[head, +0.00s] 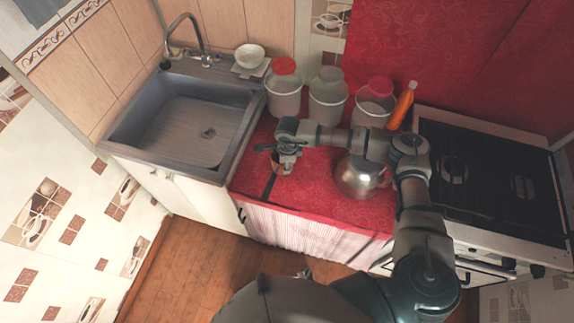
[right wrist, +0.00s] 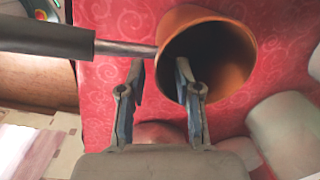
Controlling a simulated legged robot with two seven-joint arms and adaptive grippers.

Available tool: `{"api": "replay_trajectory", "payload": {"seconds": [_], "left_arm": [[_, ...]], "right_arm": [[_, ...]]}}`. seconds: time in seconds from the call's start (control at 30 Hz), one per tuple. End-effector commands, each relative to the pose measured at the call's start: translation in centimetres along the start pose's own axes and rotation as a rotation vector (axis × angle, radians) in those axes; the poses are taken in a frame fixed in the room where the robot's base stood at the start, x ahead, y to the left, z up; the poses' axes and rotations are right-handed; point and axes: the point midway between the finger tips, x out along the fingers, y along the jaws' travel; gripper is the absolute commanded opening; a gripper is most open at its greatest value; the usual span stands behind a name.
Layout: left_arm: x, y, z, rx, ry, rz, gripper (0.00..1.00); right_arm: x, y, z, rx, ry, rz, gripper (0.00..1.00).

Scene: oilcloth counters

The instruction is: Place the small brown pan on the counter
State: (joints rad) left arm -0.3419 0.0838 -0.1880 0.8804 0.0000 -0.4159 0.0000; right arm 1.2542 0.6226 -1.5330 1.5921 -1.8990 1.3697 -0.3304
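The small brown pan (right wrist: 245,60) shows its open mouth in the right wrist view, with a dark handle (right wrist: 45,38) on a metal stem running left. In the head view the pan (head: 276,163) is mostly hidden by my right gripper (head: 287,152), and its handle points to the front edge of the red counter (head: 310,190). In the right wrist view my right gripper (right wrist: 160,75) has its fingers apart, one in front of the pan's mouth and one outside the wall, below the stem. I cannot tell whether they touch it. A small grey part low in the head view may be my left gripper (head: 303,273).
A metal kettle (head: 358,178) stands right of the pan, under my right arm. Several lidded jars (head: 327,98) and an orange bottle (head: 402,104) line the back. The sink (head: 190,120) is left, the stove (head: 490,175) right.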

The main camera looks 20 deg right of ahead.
Motion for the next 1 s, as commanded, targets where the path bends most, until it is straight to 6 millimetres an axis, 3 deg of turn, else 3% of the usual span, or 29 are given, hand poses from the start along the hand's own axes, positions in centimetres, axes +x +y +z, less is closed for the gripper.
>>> {"api": "replay_trajectory", "payload": {"seconds": [0.2,0.43,0.6,1.0], "left_arm": [[0.1,0.2,0.1,0.000,-0.005,0.003,0.54],[-0.2,0.0,-1.4,0.000,0.013,0.000,0.54],[-0.3,-0.2,-1.7,0.000,0.015,-0.002,0.54],[-0.3,-0.2,-1.7,0.000,0.013,-0.003,0.54]], "right_arm": [[-5.1,-0.1,0.0,-0.001,-0.003,-0.005,0.33],[-9.2,-0.1,-0.1,-0.002,-0.003,-0.002,0.33],[-10.4,-0.1,-0.1,-0.002,-0.003,-0.001,0.33],[-10.5,0.0,0.0,-0.002,-0.001,-0.001,0.33]]}}
